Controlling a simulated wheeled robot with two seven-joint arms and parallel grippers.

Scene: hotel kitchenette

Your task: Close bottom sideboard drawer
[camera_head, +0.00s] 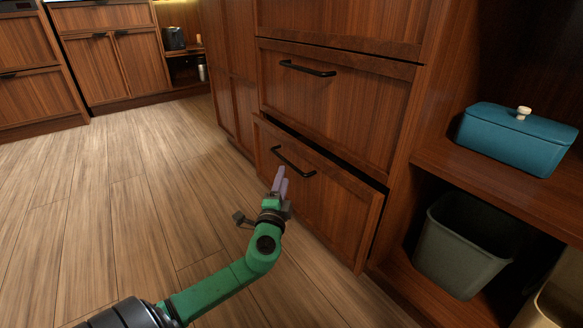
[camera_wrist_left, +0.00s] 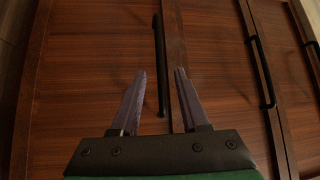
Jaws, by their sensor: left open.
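The bottom sideboard drawer (camera_head: 335,208) stands partly open in the head view, with a dark gap along its top edge. Its black bar handle (camera_head: 291,163) is at the upper part of its front. My left gripper (camera_head: 281,178) is open in front of this drawer, close to the handle. In the left wrist view, the open fingers of the left gripper (camera_wrist_left: 160,72) point at the drawer front (camera_wrist_left: 90,65), and the handle (camera_wrist_left: 160,50) lies in line with the space between them. I cannot tell whether they touch it. My right gripper is not in view.
The drawer above (camera_head: 345,110) is shut, with its own black handle (camera_head: 307,68). To the right, an open shelf holds a blue lidded box (camera_head: 515,140), with a grey bin (camera_head: 465,245) below. Wooden floor (camera_head: 120,220) lies clear to the left.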

